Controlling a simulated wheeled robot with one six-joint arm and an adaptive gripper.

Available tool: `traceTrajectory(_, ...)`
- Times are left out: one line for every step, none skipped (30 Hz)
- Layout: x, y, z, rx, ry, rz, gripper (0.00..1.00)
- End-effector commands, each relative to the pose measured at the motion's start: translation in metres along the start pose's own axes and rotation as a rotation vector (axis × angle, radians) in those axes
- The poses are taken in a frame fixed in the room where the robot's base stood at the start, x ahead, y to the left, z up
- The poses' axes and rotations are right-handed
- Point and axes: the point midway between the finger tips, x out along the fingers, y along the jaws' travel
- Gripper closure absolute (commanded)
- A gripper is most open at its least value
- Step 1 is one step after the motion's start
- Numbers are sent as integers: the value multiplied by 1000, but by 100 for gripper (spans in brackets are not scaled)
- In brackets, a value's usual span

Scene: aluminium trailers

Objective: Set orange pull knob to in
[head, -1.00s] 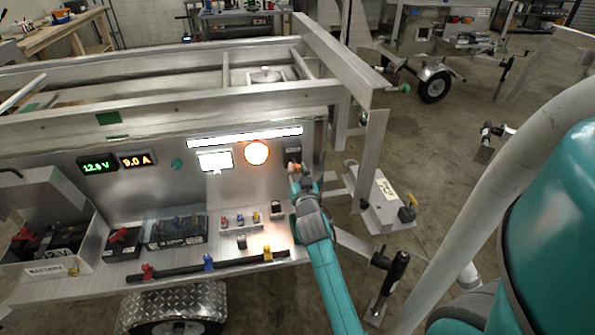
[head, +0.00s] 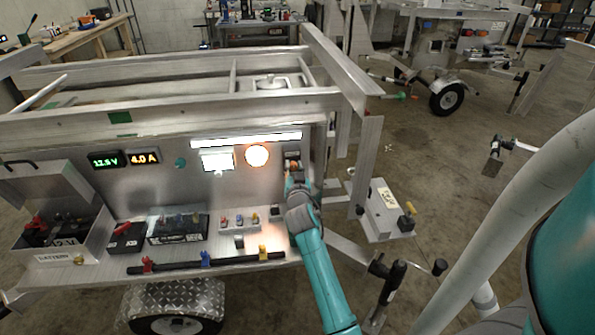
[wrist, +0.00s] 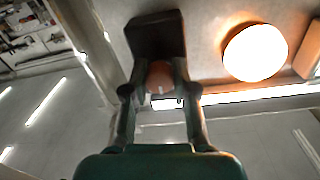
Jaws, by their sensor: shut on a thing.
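The orange pull knob (wrist: 160,80) sits between my gripper's two fingers in the wrist view, against a dark block (wrist: 156,36) on the metal panel. My gripper (wrist: 158,92) is shut on the knob, a finger on each side. In the head view my gripper (head: 294,180) reaches the right end of the trailer's panel, and a small bit of the orange knob (head: 293,165) shows above it. How far the knob stands out from the block cannot be told.
A round lit orange lamp (head: 257,156) is just left of the knob, with a lit white bar (head: 246,139) above. Two digital displays (head: 125,160) are farther left. A shelf (head: 100,272) with batteries and small coloured terminals lies below.

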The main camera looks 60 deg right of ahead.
Motion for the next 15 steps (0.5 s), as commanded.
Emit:
traceTrajectory(1,1,1,0,-2,2,100)
traceTrajectory(1,1,1,0,-2,2,100)
traceTrajectory(1,1,1,0,-2,2,100)
traceTrajectory(1,1,0,0,-2,2,100)
traceTrajectory(1,1,0,0,-2,1,71)
traceTrajectory(1,1,0,0,-2,1,61)
traceTrajectory(1,1,0,0,-1,1,53)
traceTrajectory(1,0,0,0,-1,1,46)
traceTrajectory(1,0,0,0,-1,1,46)
traceTrajectory(1,0,0,0,0,1,46)
traceTrajectory(1,0,0,0,0,0,46)
traceTrajectory(1,0,0,0,0,0,46)
traceTrajectory(1,0,0,0,0,0,46)
traceTrajectory(0,0,0,0,0,0,46)
traceTrajectory(0,0,0,0,0,0,46)
